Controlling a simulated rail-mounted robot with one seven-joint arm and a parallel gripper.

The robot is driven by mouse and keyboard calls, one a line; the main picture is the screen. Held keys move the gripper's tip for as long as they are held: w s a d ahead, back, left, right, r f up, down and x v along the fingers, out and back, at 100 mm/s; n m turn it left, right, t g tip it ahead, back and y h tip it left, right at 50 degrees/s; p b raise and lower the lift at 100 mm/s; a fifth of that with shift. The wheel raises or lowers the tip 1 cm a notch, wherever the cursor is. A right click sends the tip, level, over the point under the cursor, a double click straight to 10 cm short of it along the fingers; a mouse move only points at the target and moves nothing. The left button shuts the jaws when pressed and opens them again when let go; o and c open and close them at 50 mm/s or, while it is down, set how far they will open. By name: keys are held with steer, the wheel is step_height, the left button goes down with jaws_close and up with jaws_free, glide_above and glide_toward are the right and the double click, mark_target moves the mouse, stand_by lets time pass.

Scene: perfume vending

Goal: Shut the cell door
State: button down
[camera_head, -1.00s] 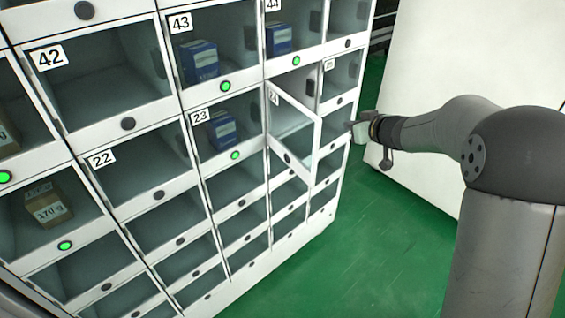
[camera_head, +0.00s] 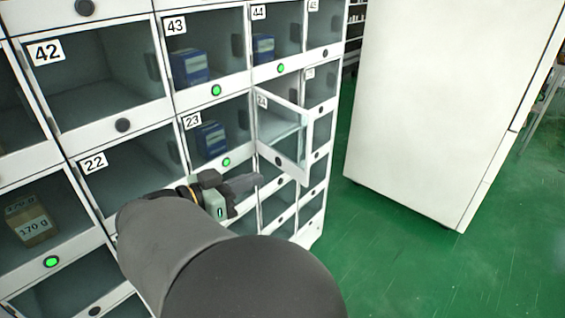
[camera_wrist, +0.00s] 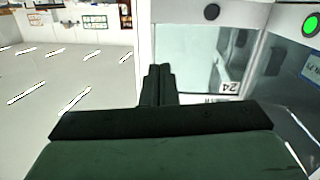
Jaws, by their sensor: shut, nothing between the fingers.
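The door (camera_head: 283,158) of cell 24 stands ajar, swung out from the cabinet front, its right edge sticking out. It is a clear panel in a white frame with a dark round knob. Its number label 24 shows in the wrist view (camera_wrist: 230,88). My gripper (camera_head: 257,180) is shut and empty, just below and left of the door in the head view. In the wrist view my shut fingers (camera_wrist: 158,85) show left of the label, beside the door's white edge. I cannot tell whether they touch the door.
The cabinet's other cells around it look closed, such as cell 23 (camera_head: 213,135) with a blue box inside and cell 22 (camera_head: 120,165). A large white cabinet (camera_head: 445,100) stands at the right. The green floor (camera_head: 390,265) between is clear.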

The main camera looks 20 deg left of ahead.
mark_target(296, 150)
steer(key=shift+m+t, duration=0.3)
steer(key=shift+t, duration=0.4)
steer(key=x, duration=0.7)
steer(key=a+r+x, duration=0.1)
steer(key=x, duration=0.2)
steer(key=shift+w+d, duration=0.1)
steer(key=shift+w, duration=0.55)
steer(key=shift+f+b, duration=0.15)
steer(key=shift+b, duration=0.3)
